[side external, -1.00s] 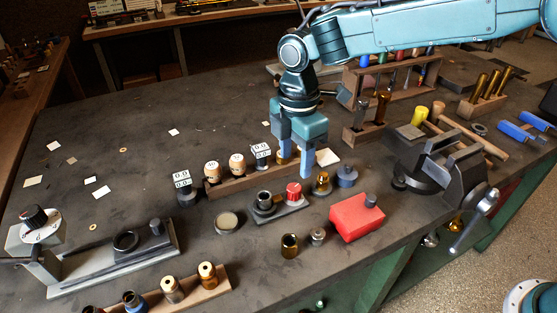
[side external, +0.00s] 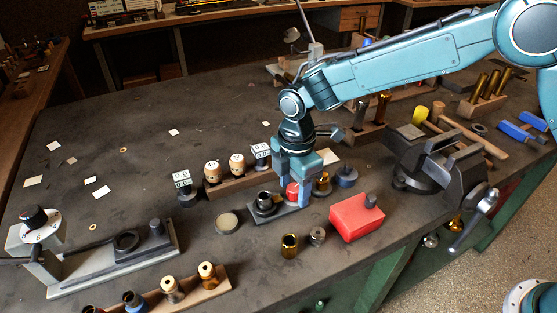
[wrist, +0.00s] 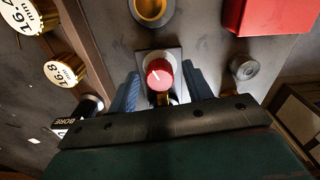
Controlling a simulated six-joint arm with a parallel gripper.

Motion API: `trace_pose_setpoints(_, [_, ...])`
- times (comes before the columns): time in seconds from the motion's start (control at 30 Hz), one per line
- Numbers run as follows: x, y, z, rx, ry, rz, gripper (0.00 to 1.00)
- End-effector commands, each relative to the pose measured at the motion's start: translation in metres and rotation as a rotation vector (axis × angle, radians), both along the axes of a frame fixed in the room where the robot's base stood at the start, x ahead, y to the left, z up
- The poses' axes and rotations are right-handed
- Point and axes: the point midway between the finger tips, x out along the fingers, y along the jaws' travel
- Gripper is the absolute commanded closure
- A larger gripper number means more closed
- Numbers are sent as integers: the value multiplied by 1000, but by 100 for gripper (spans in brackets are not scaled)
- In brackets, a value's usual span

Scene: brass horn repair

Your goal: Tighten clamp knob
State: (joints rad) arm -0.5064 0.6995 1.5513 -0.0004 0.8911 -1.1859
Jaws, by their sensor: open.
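The clamp knob is red with a white pointer line in the wrist view (wrist: 158,74). It also shows in the side view (side external: 292,189), partly covered by a finger. It stands at the right end of a small dark fixture plate (side external: 288,213), beside a black ring-like holder (side external: 265,201). My gripper (side external: 293,184) points down with its blue fingers on either side of the knob. In the wrist view my gripper (wrist: 161,76) is open, with a small gap visible beside the knob. The holder is hidden in the wrist view.
A red block (side external: 357,217), a brass sleeve (side external: 290,246) and a small grey knobbed piece (side external: 317,236) stand in front. A brass-ringed part (side external: 322,184) is close on the right. A vise (side external: 435,165) is farther right.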

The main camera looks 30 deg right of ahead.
Motion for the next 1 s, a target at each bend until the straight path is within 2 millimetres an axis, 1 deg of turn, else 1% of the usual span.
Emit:
trace_pose_setpoints(0.03, [0,0,0,0,0,0,56])
trace_pose_setpoints(0.23, [0,0,0,0,0,0,95])
trace_pose_setpoints(0.47, [0,0,0,0,0,-8,95])
trace_pose_setpoints(0.67, [0,0,0,0,0,-53,95])
trace_pose_setpoints(0.87, [0,0,1,0,0,-156,95])
trace_pose_setpoints(1.0, [0,0,1,0,-1,-262,95])
